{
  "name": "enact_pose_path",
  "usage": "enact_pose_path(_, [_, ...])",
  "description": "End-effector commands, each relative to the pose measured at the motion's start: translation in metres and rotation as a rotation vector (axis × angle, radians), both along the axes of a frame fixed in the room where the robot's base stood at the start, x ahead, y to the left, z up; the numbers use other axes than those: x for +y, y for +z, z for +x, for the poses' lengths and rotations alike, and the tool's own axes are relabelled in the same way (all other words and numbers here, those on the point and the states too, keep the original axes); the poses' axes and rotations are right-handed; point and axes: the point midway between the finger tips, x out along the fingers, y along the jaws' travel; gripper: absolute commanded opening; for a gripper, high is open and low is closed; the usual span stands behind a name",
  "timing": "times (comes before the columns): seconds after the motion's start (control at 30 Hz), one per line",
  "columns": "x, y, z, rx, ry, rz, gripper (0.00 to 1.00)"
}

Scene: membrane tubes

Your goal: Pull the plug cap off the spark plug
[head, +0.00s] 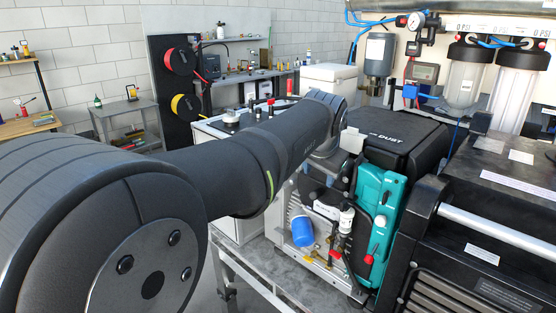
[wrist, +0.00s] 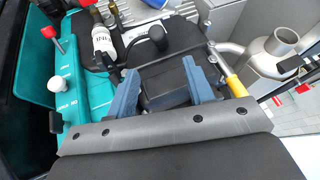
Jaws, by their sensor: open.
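My gripper (wrist: 163,73) is open in the wrist view, with its two blue fingers apart over the engine and a black block showing between them. A black rounded, boot-like part (wrist: 157,38) lies just beyond the fingertips; it looks like the plug cap, but I cannot be sure. It is apart from both fingers. The spark plug itself is hidden or too small to tell. In the head view my arm reaches to the engine (head: 315,215), and the gripper is hidden there.
A teal panel (wrist: 88,95) with knobs stands left of the fingers. A yellow-handled part (wrist: 235,82) and a metal pipe (wrist: 270,48) are close on the right. A blue filter (head: 302,231) sits low on the engine. A black box (head: 395,135) stands behind.

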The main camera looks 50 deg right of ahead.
Motion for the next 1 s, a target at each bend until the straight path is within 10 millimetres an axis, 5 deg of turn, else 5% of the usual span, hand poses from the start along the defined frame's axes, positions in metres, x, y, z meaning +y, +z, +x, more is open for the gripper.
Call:
enact_pose_path(0.5, [-0.04,-0.08,0.027,0.0,0.0,0.001,0.48])
enact_pose_path(1.0, [-0.045,-0.091,0.031,0.0,0.0,-0.001,0.44])
